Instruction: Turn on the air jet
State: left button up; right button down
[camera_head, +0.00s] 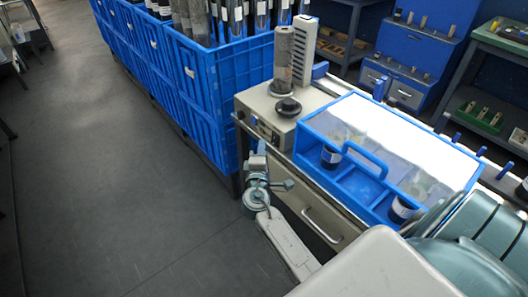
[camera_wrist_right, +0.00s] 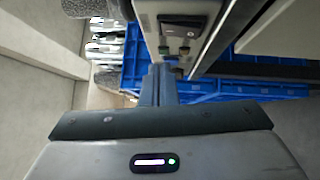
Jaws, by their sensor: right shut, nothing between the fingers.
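The beige machine housing (camera_head: 262,108) stands at the centre of the head view, with a small dark control panel (camera_head: 263,129) on its front face. I cannot tell which control is the air jet's. My right gripper (camera_head: 287,184) is below and in front of the panel. Its fingers (camera_wrist_right: 159,70) are shut and empty, pointing towards the panel; contact is not clear. My left gripper is not in view.
A grey roll (camera_head: 283,58) stands upright on the housing. Blue crates (camera_head: 222,75) line the left side. A drawer (camera_head: 318,222) is below. The floor at left is free.

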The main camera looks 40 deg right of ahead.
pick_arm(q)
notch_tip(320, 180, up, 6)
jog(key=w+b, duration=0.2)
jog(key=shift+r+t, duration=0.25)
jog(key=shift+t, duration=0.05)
pick_arm(e)
jog(key=r+v, duration=0.1)
jog(key=v, duration=0.9)
jog(key=shift+r, duration=0.3)
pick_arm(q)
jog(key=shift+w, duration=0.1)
pick_arm(e)
jog(key=shift+a, duration=0.1)
